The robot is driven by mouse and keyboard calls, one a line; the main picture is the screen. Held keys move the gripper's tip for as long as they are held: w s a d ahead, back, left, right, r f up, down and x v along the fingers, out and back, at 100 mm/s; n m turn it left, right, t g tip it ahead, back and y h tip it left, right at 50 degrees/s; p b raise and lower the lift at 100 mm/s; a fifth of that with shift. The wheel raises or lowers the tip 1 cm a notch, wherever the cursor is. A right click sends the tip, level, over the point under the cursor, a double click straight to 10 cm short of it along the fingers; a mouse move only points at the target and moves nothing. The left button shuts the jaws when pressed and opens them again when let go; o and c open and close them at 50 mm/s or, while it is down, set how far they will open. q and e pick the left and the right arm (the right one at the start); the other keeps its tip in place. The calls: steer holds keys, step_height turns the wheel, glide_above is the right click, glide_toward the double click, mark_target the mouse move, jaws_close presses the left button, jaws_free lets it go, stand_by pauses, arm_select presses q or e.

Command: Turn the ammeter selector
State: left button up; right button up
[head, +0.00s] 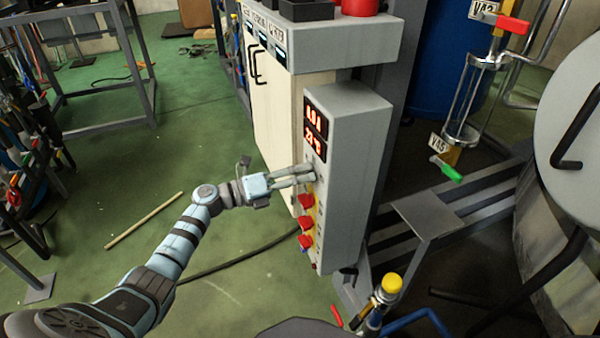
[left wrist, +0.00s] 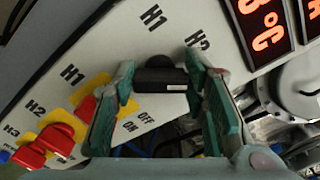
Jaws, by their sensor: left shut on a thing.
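The ammeter selector (left wrist: 162,79) is a black knob with a white mark, in the left wrist view. It sits on the panel face near the labels H1 and H2. My left gripper (head: 308,173) reaches the front of the grey control box (head: 352,135) from the left, below its red displays (head: 315,130). In the left wrist view the gripper (left wrist: 160,84) has its green-padded fingers on both sides of the knob, shut on it. In the head view the fingers hide the knob. My right gripper is not in view.
Red switches on yellow plates (head: 306,222) sit just below the gripper; they also show in the left wrist view (left wrist: 56,138). A white cabinet (head: 275,105) stands behind the box. A yellow-capped valve (head: 392,284) is at lower right. Green floor (head: 230,285) is open at left.

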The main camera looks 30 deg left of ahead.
arm_select(q)
steer(key=shift+f+n+p, duration=0.15)
steer(key=shift+n+p, duration=1.5)
steer(key=shift+n, duration=1.65)
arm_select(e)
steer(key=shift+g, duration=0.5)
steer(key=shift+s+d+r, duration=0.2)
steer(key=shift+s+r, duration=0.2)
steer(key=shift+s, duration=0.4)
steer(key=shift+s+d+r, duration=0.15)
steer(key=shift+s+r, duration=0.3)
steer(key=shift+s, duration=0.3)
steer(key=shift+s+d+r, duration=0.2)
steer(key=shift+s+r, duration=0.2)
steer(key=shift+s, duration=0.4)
arm_select(q)
steer(key=o, duration=1.2)
steer(key=shift+c, duration=0.2)
steer(key=v, duration=1.2)
